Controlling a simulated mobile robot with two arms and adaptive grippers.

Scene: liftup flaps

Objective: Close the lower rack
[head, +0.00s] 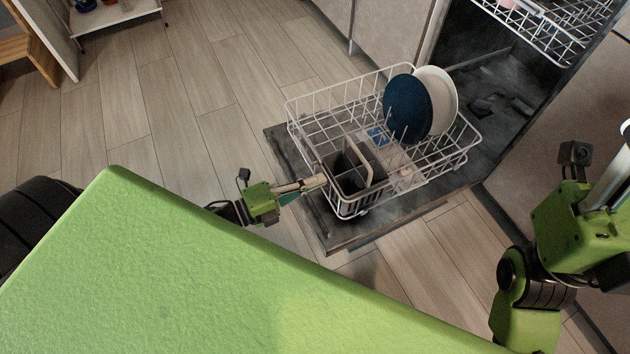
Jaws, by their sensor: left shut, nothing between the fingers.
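The lower rack (303,112) is a white wire basket, pulled out over the open dishwasher door (292,156). It holds a dark blue plate (405,108), a white plate (442,100) and a dark cutlery basket (345,182) at its near side. My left gripper (318,182) is shut and empty, with its tips at the rack's near left side beside the cutlery basket. I cannot tell whether the tips touch the wire. My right gripper (613,175) is at the right edge, partly cut off, and its fingers are unclear.
The upper rack (560,40) is also out, at the top right, above the dark dishwasher interior (490,45). Cabinet fronts (385,30) stand to the left of it. A white shelf unit (115,14) is at the top left. The wooden floor (190,100) left of the door is clear.

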